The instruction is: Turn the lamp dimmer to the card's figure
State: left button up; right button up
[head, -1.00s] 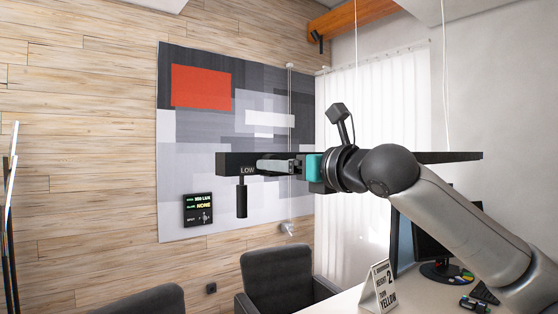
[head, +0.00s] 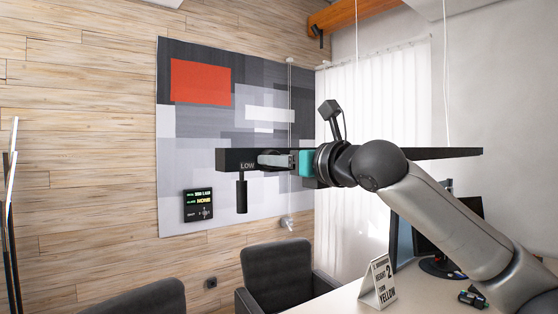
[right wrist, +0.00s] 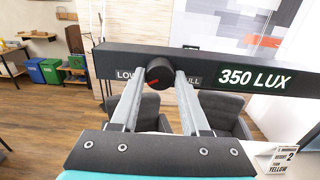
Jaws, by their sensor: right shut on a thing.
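The lamp is a long black bar (head: 440,153) hanging level on thin cords. Its round black dimmer knob (right wrist: 159,72) has a red pointer mark and sits between the labels LOW and FULL in the right wrist view. A lit readout (right wrist: 254,77) beside it says 350 LUX. My right gripper (head: 264,159) is shut on the knob, one finger on each side; it also shows in the right wrist view (right wrist: 160,80). The white card (head: 378,283) stands on the desk and reads HEIGHT, 2, THEN YELLOW; its small top line is unreadable. My left gripper is not in view.
A dark handle (head: 241,193) hangs under the bar's left end. A black wall display (head: 198,205) shows small lit text with LUX and NONE. Dark chairs (head: 277,274) stand below, and monitors (head: 437,240) stand on the desk (head: 333,300) at right.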

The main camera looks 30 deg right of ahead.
grip_shut()
jog(key=shift+m+p, duration=3.8)
jog(key=shift+m, duration=8)
